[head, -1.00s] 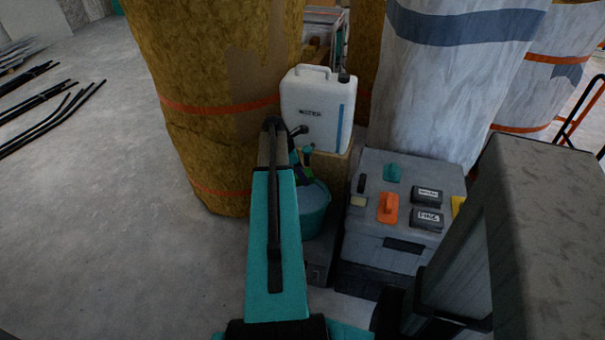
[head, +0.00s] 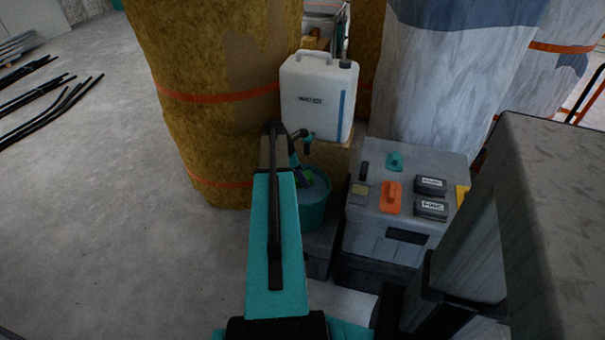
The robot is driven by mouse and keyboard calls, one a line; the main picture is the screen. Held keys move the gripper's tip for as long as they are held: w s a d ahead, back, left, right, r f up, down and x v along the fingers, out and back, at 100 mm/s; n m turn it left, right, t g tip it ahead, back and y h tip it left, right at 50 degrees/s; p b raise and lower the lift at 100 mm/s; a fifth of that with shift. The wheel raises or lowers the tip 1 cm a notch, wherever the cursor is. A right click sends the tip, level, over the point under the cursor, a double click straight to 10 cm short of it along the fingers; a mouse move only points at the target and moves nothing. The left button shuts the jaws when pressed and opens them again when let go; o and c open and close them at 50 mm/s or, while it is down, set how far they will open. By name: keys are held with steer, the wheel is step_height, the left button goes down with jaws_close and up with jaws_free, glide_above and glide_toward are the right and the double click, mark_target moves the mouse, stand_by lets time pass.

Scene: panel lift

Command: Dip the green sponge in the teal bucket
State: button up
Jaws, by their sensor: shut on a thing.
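The teal bucket (head: 314,214) stands low between the tall brown roll and the grey toolbox, with greyish water showing inside. My gripper (head: 304,174) is at the bucket's mouth, partly hidden behind my own teal arm. It is shut on the green sponge (head: 310,177), of which only a small green patch shows, at or just above the water. I cannot tell whether the sponge touches the water.
A white water canister (head: 317,97) stands on a box just behind the bucket. A grey toolbox (head: 407,226) at right carries an orange float (head: 391,197), a teal tool (head: 395,161) and dark labelled boxes. A large brown roll (head: 205,130) rises at left. Open floor lies further left.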

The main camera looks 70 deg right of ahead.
mark_target(307, 175)
steer(key=shift+f+b, duration=0.3)
steer(key=shift+f, duration=1.3)
steer(key=shift+r+p, duration=3.35)
steer(key=shift+r, duration=1)
steer(key=shift+w, duration=0.1)
